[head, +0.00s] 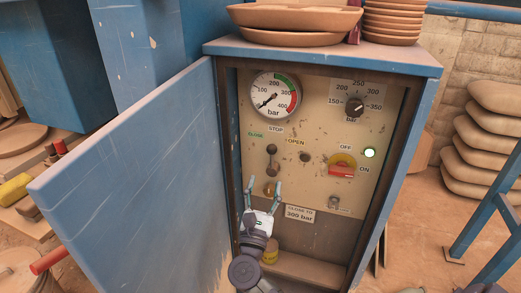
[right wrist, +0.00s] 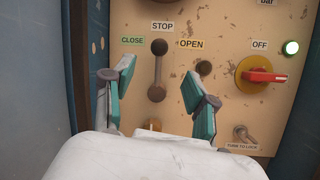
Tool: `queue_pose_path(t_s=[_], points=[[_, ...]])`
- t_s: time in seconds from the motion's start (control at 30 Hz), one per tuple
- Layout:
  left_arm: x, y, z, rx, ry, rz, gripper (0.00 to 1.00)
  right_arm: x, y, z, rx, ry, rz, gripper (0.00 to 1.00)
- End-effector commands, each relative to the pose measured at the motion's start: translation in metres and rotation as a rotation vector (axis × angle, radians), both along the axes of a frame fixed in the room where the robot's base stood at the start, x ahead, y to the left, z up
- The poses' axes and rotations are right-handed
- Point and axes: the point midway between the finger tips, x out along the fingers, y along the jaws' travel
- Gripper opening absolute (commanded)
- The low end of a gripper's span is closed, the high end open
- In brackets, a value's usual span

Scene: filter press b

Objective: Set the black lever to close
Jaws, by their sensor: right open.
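The black lever (head: 271,160) stands upright on the beige panel in the open blue cabinet, and it also shows in the right wrist view (right wrist: 157,72). Its upper end lies under the STOP label (right wrist: 162,27). The CLOSE label (head: 255,134) is at its upper left and the OPEN label (head: 296,142) at its upper right. My right gripper (head: 262,188) is open and empty, with its fingertips below the lever in the head view. In the right wrist view the lever shows between the two spread fingers, apart from both. My left gripper is not in view.
The blue cabinet door (head: 140,185) stands open on the left. A red rotary switch (head: 341,169), a lit green lamp (head: 369,153), a pressure gauge (head: 276,96) and a black dial (head: 354,105) share the panel. An amber knob (head: 269,190) sits below the lever.

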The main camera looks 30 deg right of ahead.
Motion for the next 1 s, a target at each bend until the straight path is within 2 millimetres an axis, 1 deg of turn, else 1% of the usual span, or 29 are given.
queue_pose_path(t_s=[0.03, 0.3, 0.5, 0.7, 1.0], points=[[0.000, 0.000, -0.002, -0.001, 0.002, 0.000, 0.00, 0.007, -0.007, 0.007, -0.002, -0.004, -0.003, 0.57], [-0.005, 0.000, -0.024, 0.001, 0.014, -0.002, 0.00, 0.047, -0.043, 0.029, -0.006, 0.000, -0.002, 0.57], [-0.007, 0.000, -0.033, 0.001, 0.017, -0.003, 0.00, 0.069, -0.064, 0.040, -0.008, 0.001, -0.003, 0.57], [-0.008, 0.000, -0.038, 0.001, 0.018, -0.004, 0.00, 0.079, -0.073, 0.044, -0.007, 0.003, -0.001, 0.57], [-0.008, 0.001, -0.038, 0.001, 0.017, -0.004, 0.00, 0.080, -0.075, 0.044, -0.006, 0.003, -0.001, 0.57]])
